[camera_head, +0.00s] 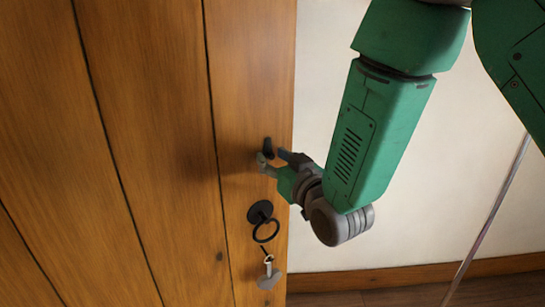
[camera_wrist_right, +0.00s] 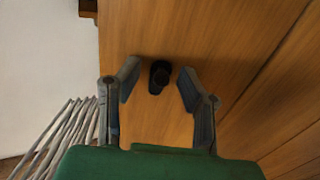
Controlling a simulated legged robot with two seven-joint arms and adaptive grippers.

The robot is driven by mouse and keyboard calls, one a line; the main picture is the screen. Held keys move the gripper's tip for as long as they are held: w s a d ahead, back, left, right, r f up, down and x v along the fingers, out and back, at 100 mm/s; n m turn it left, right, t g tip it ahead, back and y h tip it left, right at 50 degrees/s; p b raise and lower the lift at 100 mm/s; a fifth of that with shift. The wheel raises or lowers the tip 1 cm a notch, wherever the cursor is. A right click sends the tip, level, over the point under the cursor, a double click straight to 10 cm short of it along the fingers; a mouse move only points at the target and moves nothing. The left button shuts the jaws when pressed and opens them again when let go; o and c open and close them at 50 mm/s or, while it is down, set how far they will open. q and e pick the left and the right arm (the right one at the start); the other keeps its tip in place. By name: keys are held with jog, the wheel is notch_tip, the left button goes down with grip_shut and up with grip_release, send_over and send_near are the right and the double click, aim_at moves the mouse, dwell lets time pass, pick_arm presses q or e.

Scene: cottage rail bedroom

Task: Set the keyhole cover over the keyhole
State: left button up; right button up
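The keyhole cover (camera_head: 268,146) is a small black piece on the wooden door near its right edge. In the right wrist view the cover (camera_wrist_right: 158,77) lies between my two fingertips, with a gap on each side. My right gripper (camera_head: 272,157) is open and close to the door at the cover; it also shows open in the wrist view (camera_wrist_right: 158,84). I cannot make out the keyhole. My left gripper is not in view.
Below the cover, a black round plate (camera_head: 260,211) carries a ring handle (camera_head: 266,231). A key-like grey piece (camera_head: 268,280) hangs lower on the door (camera_head: 150,120). A pale wall (camera_head: 320,60) is on the right. Several thin grey rods (camera_wrist_right: 62,135) show in the wrist view.

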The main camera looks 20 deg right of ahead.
jog(key=s+d, duration=0.1)
jog(key=s, duration=0.6)
jog(key=shift+s+d+r, duration=0.1)
